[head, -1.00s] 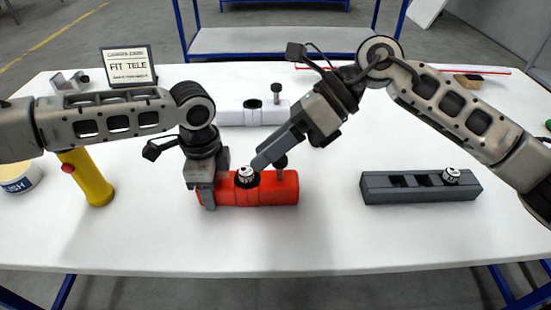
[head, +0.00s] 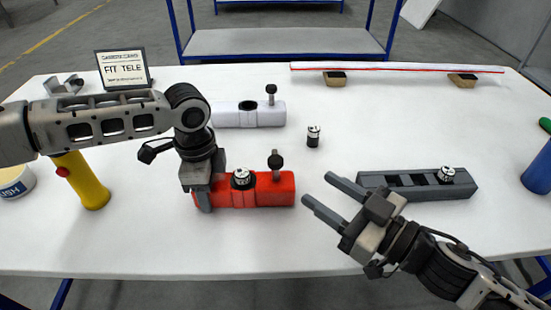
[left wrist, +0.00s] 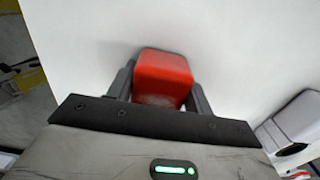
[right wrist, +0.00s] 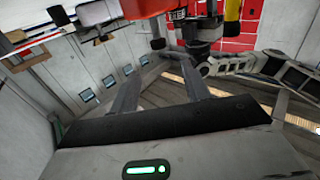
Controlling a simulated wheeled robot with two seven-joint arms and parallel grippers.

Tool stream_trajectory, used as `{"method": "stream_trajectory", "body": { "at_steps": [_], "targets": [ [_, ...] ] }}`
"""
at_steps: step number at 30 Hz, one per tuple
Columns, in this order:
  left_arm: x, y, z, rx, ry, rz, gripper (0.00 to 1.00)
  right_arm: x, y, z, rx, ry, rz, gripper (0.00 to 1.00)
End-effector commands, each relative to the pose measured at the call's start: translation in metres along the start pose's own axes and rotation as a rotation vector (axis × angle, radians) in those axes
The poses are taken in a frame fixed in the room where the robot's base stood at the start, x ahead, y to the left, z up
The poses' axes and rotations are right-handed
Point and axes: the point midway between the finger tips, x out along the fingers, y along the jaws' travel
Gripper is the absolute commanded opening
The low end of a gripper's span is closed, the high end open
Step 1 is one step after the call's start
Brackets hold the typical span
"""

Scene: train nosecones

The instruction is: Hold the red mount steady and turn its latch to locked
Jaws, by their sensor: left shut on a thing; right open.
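The red mount (head: 268,197) lies on the white table with a black-and-silver insert (head: 241,179) seated upright in its top. Its latch, a black knob on a post (head: 276,161), stands toward the mount's right end; I cannot tell its locked state. My left gripper (head: 203,196) is shut on the mount's left end; the left wrist view shows the red end (left wrist: 163,78) between both fingers. My right gripper (head: 316,187) is open and empty, to the right of the mount and apart from it. Its spread fingers show in the right wrist view (right wrist: 160,83).
A white mount (head: 235,115) with a similar knob stands behind. A loose insert (head: 313,136) stands on the table. A dark grey holder (head: 405,191) with one insert is at right. A yellow-handled tool (head: 88,185) and white tub (head: 14,182) are at left.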

Motion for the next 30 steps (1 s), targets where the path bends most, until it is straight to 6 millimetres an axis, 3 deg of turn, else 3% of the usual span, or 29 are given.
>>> {"method": "stream_trajectory", "body": {
  "at_steps": [8, 21, 30],
  "targets": [
    [-0.001, -0.001, 0.000, 0.000, 0.002, -0.002, 0.24, 0.021, 0.002, 0.002, 0.027, -0.008, 0.012, 0.47],
    [-0.001, 0.000, 0.000, 0.000, 0.002, -0.002, 0.24, 0.097, 0.002, 0.003, 0.023, -0.009, 0.010, 0.47],
    [-0.001, 0.000, 0.000, 0.000, 0.002, -0.002, 0.24, 0.118, 0.002, 0.004, 0.025, -0.012, 0.010, 0.47]
  ]
}}
